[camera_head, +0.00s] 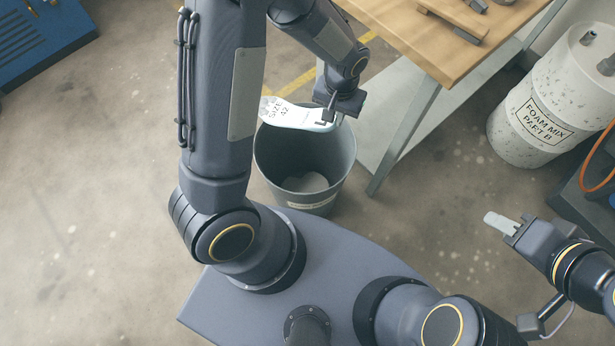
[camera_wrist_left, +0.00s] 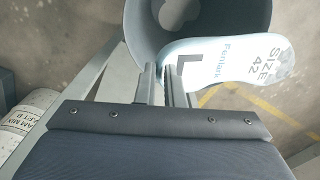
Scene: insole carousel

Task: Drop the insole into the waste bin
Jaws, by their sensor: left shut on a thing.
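The insole (camera_head: 292,117) is white with "SIZE 42" printed on it. My left gripper (camera_head: 331,112) is shut on one end of it and holds it above the rim of the waste bin. The left wrist view also shows the insole (camera_wrist_left: 228,62), marked "L", gripped at its end between the fingers (camera_wrist_left: 167,82). The waste bin (camera_head: 335,169) is a grey round bucket standing on the floor, with a pale item (camera_head: 305,182) at its bottom. The bin (camera_wrist_left: 143,22) lies beyond the fingertips in the wrist view. My right gripper (camera_head: 503,224) is at the right, its fingers close together.
A wooden-topped workbench (camera_head: 405,38) with a grey lower shelf stands right beside the bin. A white drum (camera_head: 540,115) labelled "FOAM MIX PART B" stands at the right. A blue cabinet (camera_head: 40,35) is at the upper left. The floor at left is clear.

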